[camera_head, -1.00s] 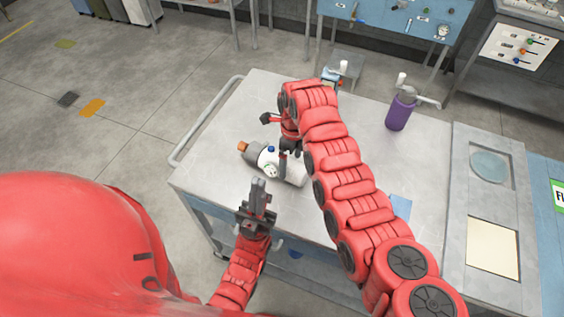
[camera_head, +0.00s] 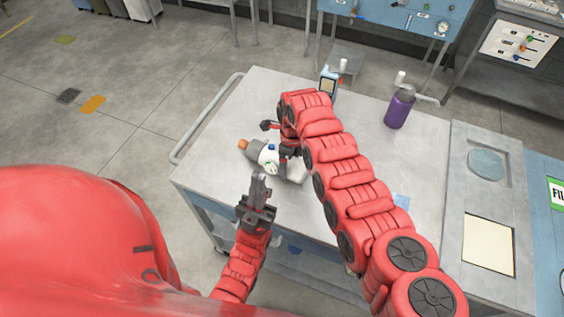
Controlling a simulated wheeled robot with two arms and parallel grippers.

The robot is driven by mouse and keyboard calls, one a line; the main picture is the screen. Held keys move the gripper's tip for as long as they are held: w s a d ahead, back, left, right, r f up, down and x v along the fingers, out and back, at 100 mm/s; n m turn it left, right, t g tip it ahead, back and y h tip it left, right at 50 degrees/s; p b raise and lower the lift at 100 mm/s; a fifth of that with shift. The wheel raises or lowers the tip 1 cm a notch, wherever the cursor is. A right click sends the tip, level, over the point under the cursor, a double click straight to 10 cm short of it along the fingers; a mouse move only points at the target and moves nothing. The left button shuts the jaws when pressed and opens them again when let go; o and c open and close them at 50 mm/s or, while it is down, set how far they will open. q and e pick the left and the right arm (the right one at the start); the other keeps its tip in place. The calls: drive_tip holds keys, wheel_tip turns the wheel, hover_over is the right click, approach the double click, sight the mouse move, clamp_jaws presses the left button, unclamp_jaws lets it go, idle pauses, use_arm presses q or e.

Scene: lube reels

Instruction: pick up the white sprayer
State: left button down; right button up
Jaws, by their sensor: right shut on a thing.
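The white sprayer (camera_head: 268,156) lies on its side on the grey cart top, with an orange-brown tip at its left end and a blue spot on its body. My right gripper (camera_head: 286,158) reaches down over it and is shut on its middle; the arm hides part of the sprayer's right side. I cannot tell whether the sprayer is clear of the surface. My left gripper (camera_head: 260,186) points up at the front edge of the cart, just below the sprayer and apart from it. Its fingers look close together.
The cart top (camera_head: 235,110) is bare at its left, with a rail along that edge. A purple bottle (camera_head: 399,111) stands at the back right, and a blue bottle (camera_head: 328,80) behind my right arm. A grey bench (camera_head: 462,190) with a round inset adjoins on the right.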

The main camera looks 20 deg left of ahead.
clamp_jaws()
